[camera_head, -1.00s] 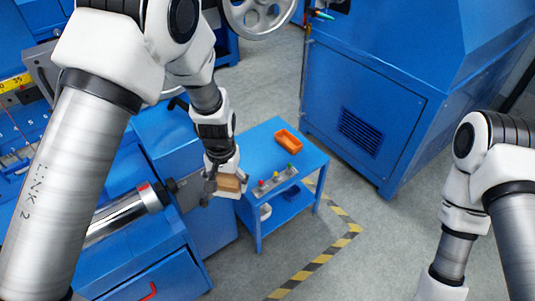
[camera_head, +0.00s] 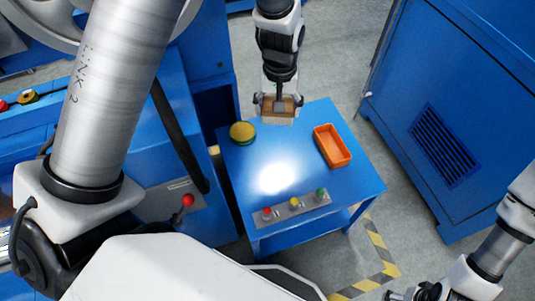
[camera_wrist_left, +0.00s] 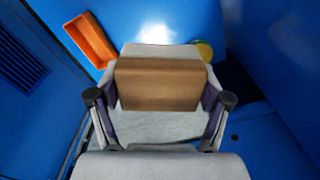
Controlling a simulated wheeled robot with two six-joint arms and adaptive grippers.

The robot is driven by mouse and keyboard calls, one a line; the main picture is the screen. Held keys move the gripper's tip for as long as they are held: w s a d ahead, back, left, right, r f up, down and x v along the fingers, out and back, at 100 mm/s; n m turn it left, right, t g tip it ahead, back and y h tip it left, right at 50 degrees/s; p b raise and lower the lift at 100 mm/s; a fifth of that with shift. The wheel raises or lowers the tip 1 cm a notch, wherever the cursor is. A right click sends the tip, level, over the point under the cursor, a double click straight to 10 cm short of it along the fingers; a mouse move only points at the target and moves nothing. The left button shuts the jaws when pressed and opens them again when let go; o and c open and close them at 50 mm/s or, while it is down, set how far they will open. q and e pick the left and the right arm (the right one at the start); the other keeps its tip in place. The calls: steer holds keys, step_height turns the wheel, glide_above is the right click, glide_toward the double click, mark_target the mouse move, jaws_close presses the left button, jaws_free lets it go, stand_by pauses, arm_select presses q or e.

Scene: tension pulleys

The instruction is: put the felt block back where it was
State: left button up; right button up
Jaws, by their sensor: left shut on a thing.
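The felt block (camera_head: 278,117), with a brown upper part and a pale grey layer, is held in my left gripper (camera_head: 278,104). The block hangs over the far edge of the small blue table (camera_head: 240,175); its exact height above the top is hard to tell. In the left wrist view the block (camera_wrist_left: 158,85) sits between the two fingers of my left gripper (camera_wrist_left: 160,99), its brown face toward the camera. My right gripper (camera_head: 405,294) is at the bottom edge, small and partly cut off, so its jaws are unclear.
On the table are a round yellow-and-green thing (camera_head: 242,133) at the far left, an orange tray (camera_head: 332,146) at the right and a grey strip with coloured buttons (camera_head: 293,207) at the front. The table's middle is bare. A blue cabinet (camera_head: 445,110) stands to the right.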

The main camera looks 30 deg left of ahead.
mark_target(267, 172)
arm_select(q)
steer(key=s+f+n+b, duration=0.1)
steer(key=f+b, duration=0.6)
steer(key=f, duration=0.1)
steer(key=s+a+f+n+b, duration=0.1)
steer(key=f+n+b, duration=0.1)
steer(key=f+b, duration=0.6)
steer(key=s+f+n+b, duration=0.1)
steer(key=f+n+b, duration=0.1)
steer(key=f+b, duration=0.6)
steer(key=shift+a+f, duration=0.3)
steer(key=shift+f, duration=0.25)
steer(key=shift+r, duration=0.1)
steer(key=o, duration=1.1)
steer(key=shift+c, duration=0.2)
